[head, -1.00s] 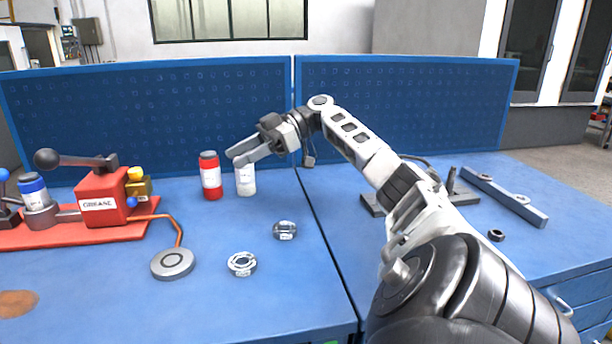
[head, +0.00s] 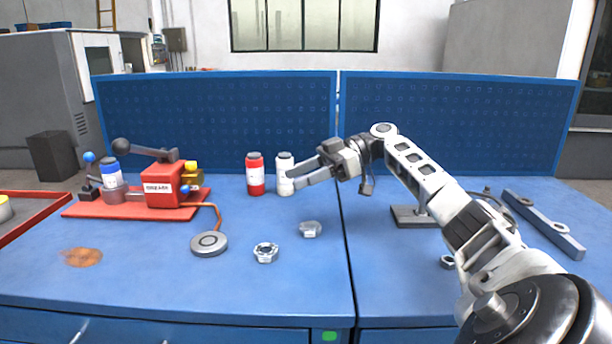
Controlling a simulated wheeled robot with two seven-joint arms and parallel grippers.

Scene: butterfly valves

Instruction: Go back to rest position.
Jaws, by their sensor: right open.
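My right gripper (head: 303,174) reaches in from the right over the blue workbench (head: 180,275). Its jaws are open and hold nothing. Its fingers point left, with the tips at the right side of a white bottle (head: 283,187). A fingertip overlaps the bottle's edge in the picture; I cannot tell whether they touch. The bottle stands upright beside a red and white bottle (head: 256,178) with a dark cap. My left gripper is out of view.
A red grease pump (head: 165,190) on a red plate stands at left, hosed to a round grey disc (head: 209,244). Two metal valve parts (head: 265,252) (head: 310,229) lie in front. A grey bar (head: 543,225) lies at right. Blue pegboards (head: 220,115) stand behind. The front left bench is mostly clear.

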